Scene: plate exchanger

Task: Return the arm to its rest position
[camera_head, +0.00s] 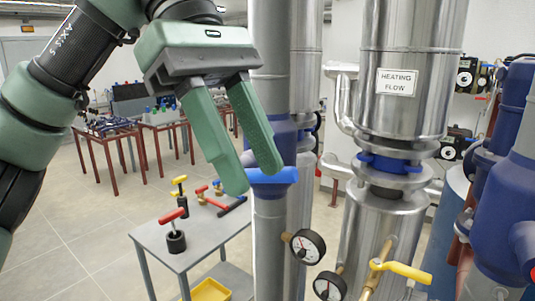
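My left arm (60,75) comes in from the upper left. My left gripper (253,182) has two long green fingers pointing down, spread apart with a clear gap, so it is open. Its fingertips are in front of or close to a blue valve handle (285,175) on the vertical pipe. The handle's left part shows between the fingertips; I cannot tell whether they touch it. My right gripper is not in view.
Steel pipes and a tank labelled "HEATING FLOW" (397,82) fill the right side. Two gauges (307,247) and a yellow valve handle (402,271) stick out low. A small grey table (205,240) holds several valve parts. Open tiled floor (90,235) lies at left.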

